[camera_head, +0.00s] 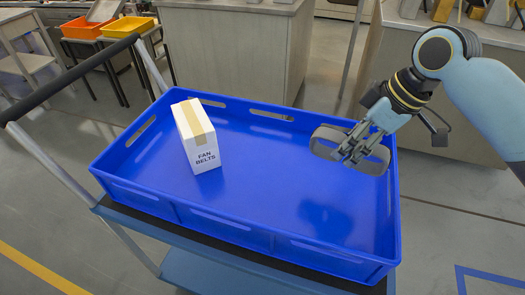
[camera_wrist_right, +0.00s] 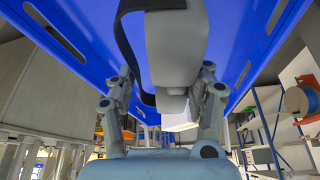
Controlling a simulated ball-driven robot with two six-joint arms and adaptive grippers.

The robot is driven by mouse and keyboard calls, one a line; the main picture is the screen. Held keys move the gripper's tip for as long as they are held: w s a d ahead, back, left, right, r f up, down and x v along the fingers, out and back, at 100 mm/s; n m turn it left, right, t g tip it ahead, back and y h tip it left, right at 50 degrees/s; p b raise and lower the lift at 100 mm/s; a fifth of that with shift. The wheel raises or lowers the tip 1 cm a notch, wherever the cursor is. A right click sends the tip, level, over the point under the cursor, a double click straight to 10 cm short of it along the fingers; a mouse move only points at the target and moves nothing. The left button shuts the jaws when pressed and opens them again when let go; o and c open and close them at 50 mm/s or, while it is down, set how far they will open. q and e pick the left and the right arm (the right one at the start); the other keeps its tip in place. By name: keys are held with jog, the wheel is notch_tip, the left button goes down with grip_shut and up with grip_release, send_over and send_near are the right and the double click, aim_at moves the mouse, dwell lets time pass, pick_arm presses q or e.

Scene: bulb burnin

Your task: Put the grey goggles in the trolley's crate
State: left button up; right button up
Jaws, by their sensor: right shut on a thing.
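The grey goggles (camera_head: 372,155) are held by my right gripper (camera_head: 352,148) over the right part of the trolley's blue crate (camera_head: 245,228). My right gripper is shut on them, and a dark shadow lies on the crate floor below. In the right wrist view the goggles (camera_wrist_right: 178,50) sit between the two fingers of the gripper (camera_wrist_right: 165,92), with a dark strap hanging at their left. The crate (camera_wrist_right: 75,30) fills much of the upper part of that view. My left gripper is not in view.
A white box labelled "FAN BELTS" (camera_head: 196,135) stands in the left part of the crate. The crate's middle and right floor is clear. The trolley's dark handle (camera_head: 75,80) is at the left. Grey cabinets (camera_head: 232,50) stand behind.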

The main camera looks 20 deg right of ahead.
jog(key=s+a+r+n+p, duration=0.1)
jog(key=s+a+n, duration=0.1)
jog(key=s, duration=0.2)
send_over(291, 177)
jog(key=s+d, duration=0.1)
jog(key=d, duration=0.1)
jog(key=shift+y, duration=0.3)
jog(key=f, duration=0.4)
jog(key=f+b, duration=0.1)
jog(key=f, duration=0.2)
jog(key=shift+a, duration=0.25)
jog(key=shift+w+f+g, duration=0.1)
jog(key=shift+f+g, duration=0.2)
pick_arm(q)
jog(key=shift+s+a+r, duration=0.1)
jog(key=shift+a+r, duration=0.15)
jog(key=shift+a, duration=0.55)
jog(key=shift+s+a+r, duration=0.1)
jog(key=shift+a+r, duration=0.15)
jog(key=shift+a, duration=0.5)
pick_arm(e)
jog(key=shift+f, duration=1.8)
jog(key=o, duration=1.1)
jog(key=shift+f, duration=0.15)
jog(key=shift+o, duration=0.2)
